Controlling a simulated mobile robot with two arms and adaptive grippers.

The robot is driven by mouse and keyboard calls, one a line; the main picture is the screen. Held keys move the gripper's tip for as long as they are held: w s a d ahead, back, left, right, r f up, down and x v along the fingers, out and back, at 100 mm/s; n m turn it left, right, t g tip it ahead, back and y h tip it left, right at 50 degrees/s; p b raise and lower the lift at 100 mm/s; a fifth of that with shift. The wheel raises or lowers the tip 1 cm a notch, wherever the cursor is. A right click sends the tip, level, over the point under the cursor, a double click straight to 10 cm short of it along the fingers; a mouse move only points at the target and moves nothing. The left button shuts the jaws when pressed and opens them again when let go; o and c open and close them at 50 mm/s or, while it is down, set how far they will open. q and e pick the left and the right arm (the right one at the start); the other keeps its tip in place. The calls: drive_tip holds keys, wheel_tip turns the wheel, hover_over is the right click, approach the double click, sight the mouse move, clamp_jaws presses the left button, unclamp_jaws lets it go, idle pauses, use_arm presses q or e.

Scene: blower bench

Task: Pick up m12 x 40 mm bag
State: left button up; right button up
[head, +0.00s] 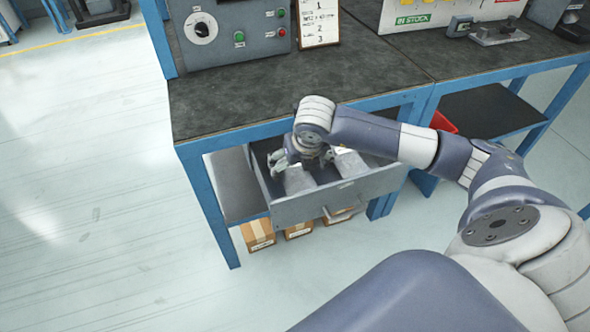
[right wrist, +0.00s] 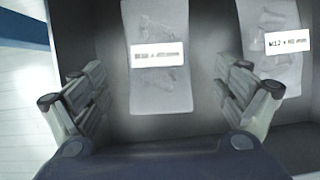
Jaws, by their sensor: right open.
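The open drawer (head: 335,197) under the bench holds two clear bags side by side. In the right wrist view, the right bag (right wrist: 268,62) has a white label that appears to start with M12; its second figure is not sharp. The left bag (right wrist: 160,92) has a blurred label that I cannot read surely. In the head view they are the right bag (head: 352,166) and the left bag (head: 298,182). My right gripper (head: 299,161) is open and empty over the drawer. Its fingers (right wrist: 160,80) straddle the left bag in the wrist picture; the right finger overlaps the right bag's edge.
The dark bench top (head: 290,92) overhangs the back of the drawer. A grey control box (head: 232,33), a numbered board (head: 318,22) and a metal fixture (head: 498,33) stand on it. Cardboard boxes (head: 258,235) sit below the drawer. The floor at left is clear.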

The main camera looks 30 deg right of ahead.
sight(296, 167)
drive_tip(key=x, duration=0.4)
drive_tip(key=shift+w+r, duration=0.1)
drive_tip(key=shift+w, duration=0.2)
drive_tip(key=shift+w+f, duration=0.15)
drive_tip(key=shift+f, duration=0.2)
use_arm(q)
drive_tip(key=shift+w+r, duration=0.3)
drive_tip(key=shift+r, duration=0.65)
use_arm(e)
drive_tip(key=shift+r, duration=0.1)
drive_tip(key=c, duration=1.5)
